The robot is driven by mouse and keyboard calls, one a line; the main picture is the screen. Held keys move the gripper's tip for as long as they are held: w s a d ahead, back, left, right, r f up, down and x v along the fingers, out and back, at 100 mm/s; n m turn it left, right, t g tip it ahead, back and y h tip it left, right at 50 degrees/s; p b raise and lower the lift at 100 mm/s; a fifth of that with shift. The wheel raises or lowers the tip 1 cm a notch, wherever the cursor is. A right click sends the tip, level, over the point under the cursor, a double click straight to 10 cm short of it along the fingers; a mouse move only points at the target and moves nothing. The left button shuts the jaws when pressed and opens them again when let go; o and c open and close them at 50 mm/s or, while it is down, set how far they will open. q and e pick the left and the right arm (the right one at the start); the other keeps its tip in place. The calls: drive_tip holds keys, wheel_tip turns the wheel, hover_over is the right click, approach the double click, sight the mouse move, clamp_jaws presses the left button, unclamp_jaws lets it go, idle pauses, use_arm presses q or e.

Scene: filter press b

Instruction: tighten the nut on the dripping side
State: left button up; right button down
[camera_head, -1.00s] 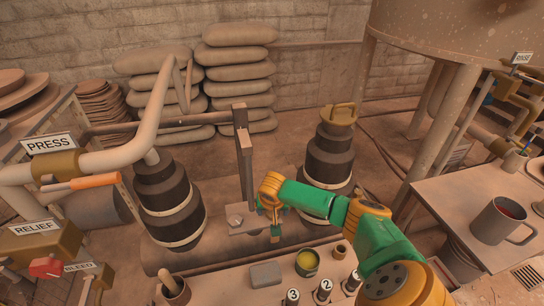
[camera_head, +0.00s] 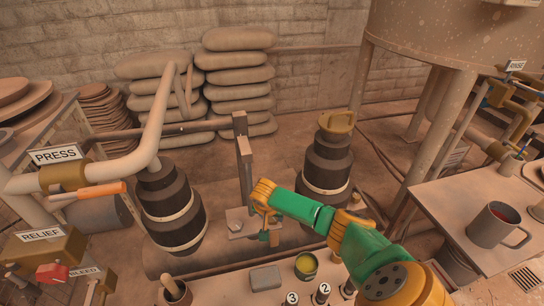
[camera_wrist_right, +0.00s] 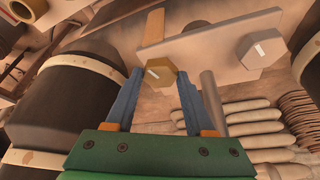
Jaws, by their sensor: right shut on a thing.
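My right gripper (camera_head: 266,237) reaches in from the lower right to the plate at the foot of the upright post (camera_head: 244,170). In the right wrist view its two blue fingers (camera_wrist_right: 158,95) are shut on a brass-coloured hex nut (camera_wrist_right: 160,72), one finger on each side. A second hex nut (camera_wrist_right: 262,52) sits on the same plate, clear of the fingers. It also shows in the head view (camera_head: 235,225), left of my gripper. Dark ribbed cylinders stand on the left (camera_head: 172,210) and right (camera_head: 327,165). I cannot make out any drip. My left gripper is not in view.
The front bench holds a grey block (camera_head: 265,278), an open yellow tin (camera_head: 306,266) and numbered posts. PRESS (camera_head: 56,156) and RELIEF (camera_head: 42,236) valves stand at left. A mug (camera_head: 497,227) is on the right table. Stacked sacks (camera_head: 235,85) are behind.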

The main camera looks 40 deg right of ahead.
drive_tip(key=shift+m+g+p, duration=0.35)
drive_tip(key=shift+m+g, duration=0.05)
drive_tip(key=shift+m, duration=0.7)
drive_tip(key=shift+w+a+m+g, duration=0.1)
drive_tip(key=shift+m+g, duration=0.2)
drive_tip(key=shift+m, duration=0.6)
drive_tip(key=shift+h, duration=0.3)
drive_tip(key=shift+c, duration=1.3)
unclamp_jaws()
drive_tip(key=p+v, duration=0.3)
drive_tip(key=v, duration=0.4)
